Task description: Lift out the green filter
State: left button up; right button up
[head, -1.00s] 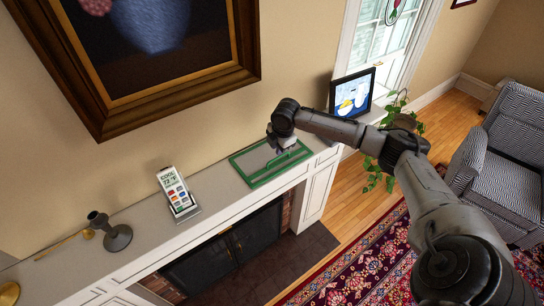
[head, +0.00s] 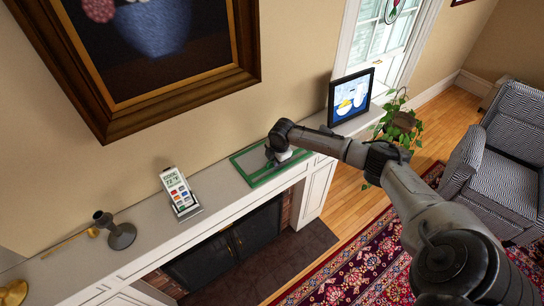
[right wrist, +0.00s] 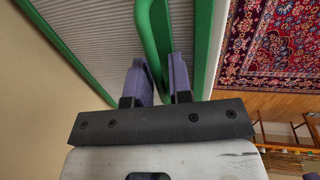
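The green filter (head: 243,160) is a flat panel with a green rim and a grey ribbed face. It lies on the pale mantel shelf below the picture. My right gripper (head: 279,158) is down at the filter, reached from the right. The ribbed face (right wrist: 95,35) and green rim (right wrist: 204,40) lie beyond the fingers. In the head view the wrist hides part of the filter. My left gripper is out of view.
On the shelf, a remote-like controller (head: 178,188) in a stand and a dark candlestick (head: 118,232) are to the left. A framed picture (head: 351,97) and a trailing plant (head: 400,122) are to the right. A large painting's frame (head: 180,95) hangs above. An armchair (head: 505,165) stands right.

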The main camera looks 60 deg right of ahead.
grip_shut()
jog(key=shift+r, duration=0.2)
